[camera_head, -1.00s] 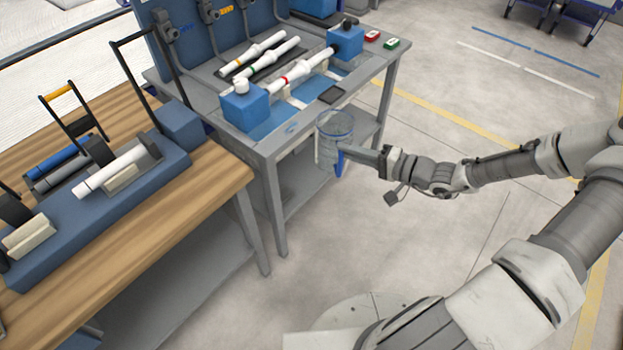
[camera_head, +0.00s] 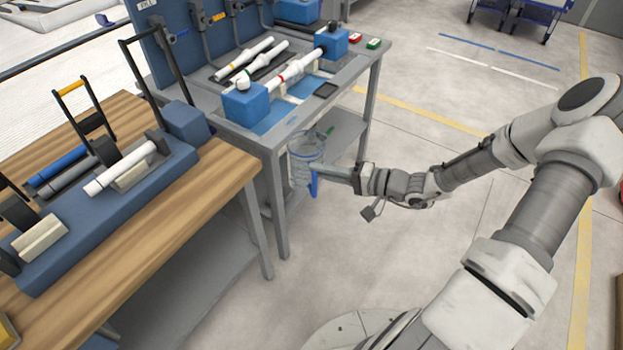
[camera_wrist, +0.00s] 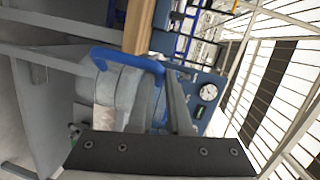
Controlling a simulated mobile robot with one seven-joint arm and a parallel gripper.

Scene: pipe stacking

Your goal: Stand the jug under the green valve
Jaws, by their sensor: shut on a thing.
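The clear jug (camera_head: 303,172) has a blue handle (camera_head: 314,184) and hangs upright in front of the grey bench, lower than its top. My gripper (camera_head: 327,170) is shut on the jug's handle from the right. In the wrist view the blue handle (camera_wrist: 125,58) lies at my gripper (camera_wrist: 165,80), with the pale jug body (camera_wrist: 112,95) beside it. A small green part (camera_head: 328,132) shows just behind and above the jug, by the bench's front; I cannot tell whether it is the green valve. The valve's outlet is not clearly visible.
The grey bench (camera_head: 372,75) carries blue blocks and white pipes. Its leg (camera_head: 274,190) stands close left of the jug, and a lower shelf (camera_head: 345,130) lies behind. A wooden table (camera_head: 215,190) is at left. A round gauge (camera_wrist: 208,92) shows in the wrist view.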

